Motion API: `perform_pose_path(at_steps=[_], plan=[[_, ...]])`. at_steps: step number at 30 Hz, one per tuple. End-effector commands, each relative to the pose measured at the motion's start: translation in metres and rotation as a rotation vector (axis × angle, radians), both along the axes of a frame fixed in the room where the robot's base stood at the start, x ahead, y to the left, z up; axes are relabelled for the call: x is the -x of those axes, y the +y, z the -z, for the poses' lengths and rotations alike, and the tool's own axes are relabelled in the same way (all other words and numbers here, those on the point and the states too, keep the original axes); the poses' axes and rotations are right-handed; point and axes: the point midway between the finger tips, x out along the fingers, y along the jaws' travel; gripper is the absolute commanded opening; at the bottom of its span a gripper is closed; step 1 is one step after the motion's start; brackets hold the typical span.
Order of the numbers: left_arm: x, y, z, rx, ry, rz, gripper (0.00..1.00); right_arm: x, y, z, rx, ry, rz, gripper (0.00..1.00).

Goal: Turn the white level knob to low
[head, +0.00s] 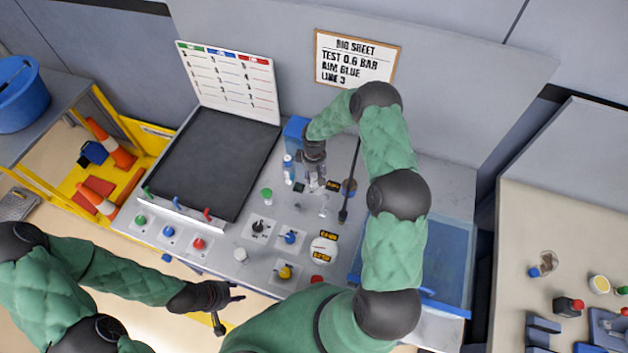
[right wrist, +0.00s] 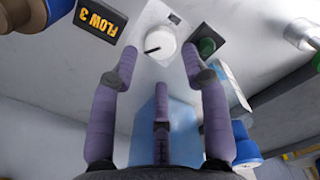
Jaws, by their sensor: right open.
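In the right wrist view a round white knob (right wrist: 160,45) with a dark pointer line sits on a light panel, beyond and between my spread fingers. My right gripper (right wrist: 160,75) is open and empty, apart from the knob. In the head view my right gripper (head: 315,182) points down at the back of the bench and appears to hide that knob. A larger white disc (head: 323,247) with yellow-and-black labels lies nearer the front; I cannot read its setting. My left gripper (head: 236,292) is off the bench's front edge, its fingers apart and empty.
A black mat (head: 212,160) lies left; a blue tray (head: 446,262) lies right.

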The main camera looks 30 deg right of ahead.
Motion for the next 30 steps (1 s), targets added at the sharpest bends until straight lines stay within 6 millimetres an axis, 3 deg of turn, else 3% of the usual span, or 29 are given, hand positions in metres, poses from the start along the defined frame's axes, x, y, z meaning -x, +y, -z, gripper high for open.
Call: perform_pose_path(at_steps=[3,9,22,27,30], plan=[[0.000,0.000,-0.003,0.000,0.000,0.000,0.40,0.000,0.000,0.020,-0.001,0.000,-0.001,0.46],[0.000,0.000,-0.005,0.000,0.000,0.000,0.40,-0.001,0.000,0.041,-0.001,-0.002,0.001,0.46],[0.000,0.000,-0.006,0.000,0.000,0.000,0.40,-0.001,0.000,0.049,-0.001,-0.002,0.001,0.46],[0.000,0.000,-0.006,0.000,0.000,0.000,0.40,0.000,0.000,0.049,-0.001,-0.002,0.001,0.04],[0.000,0.000,-0.006,0.000,0.000,0.000,0.40,0.000,0.000,0.049,0.000,-0.001,0.001,0.04]])
